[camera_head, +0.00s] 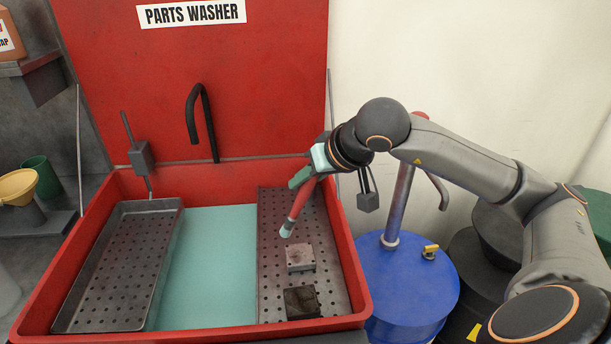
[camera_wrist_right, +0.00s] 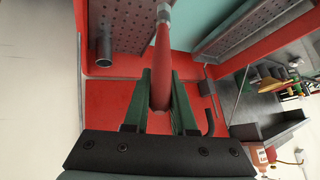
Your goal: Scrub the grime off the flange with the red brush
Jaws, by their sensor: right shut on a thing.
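My right gripper (camera_head: 303,177) is shut on the red brush (camera_head: 300,200) above the perforated right-hand shelf of the washer. The brush tilts down and left, and its pale tip is above and a little left of a light grey square block (camera_head: 299,257), apart from it in the picture. A dark, dirty-looking square block (camera_head: 301,303) lies nearer the front on the same shelf. I cannot tell for sure which block is the flange. In the right wrist view the red brush (camera_wrist_right: 161,68) sits between the green fingers (camera_wrist_right: 161,85). My left gripper is out of view.
The red parts washer (camera_head: 355,275) has its lid up behind. A perforated grey tray (camera_head: 120,270) stands at the left, with teal liquid (camera_head: 210,265) in the middle. A blue drum (camera_head: 410,295) with an upright pipe (camera_head: 398,205) stands at the right.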

